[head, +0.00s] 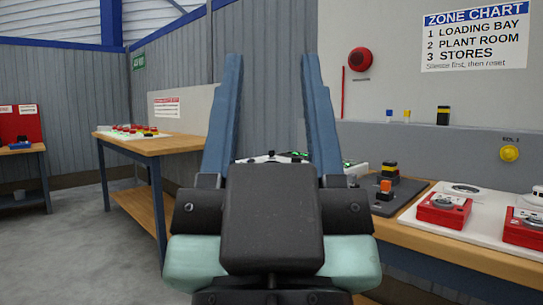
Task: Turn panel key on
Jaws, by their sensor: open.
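My gripper (272,60) fills the middle of the head view. Its two long blue fingers point up and stand wide apart, with nothing held between them. Beyond the dark gripper body, a low device with small green lights (290,154) shows partly on the bench. It may be the panel, but I cannot tell. No panel key can be made out; the gripper body hides much of that part of the bench.
On the right, the wooden bench (430,234) holds red call-point units (443,210) on a white board and a dark base with an orange-topped block (385,190). A zone chart (475,38) and red sounder (360,60) are on the wall. Left, another table (150,147) stands; floor is clear.

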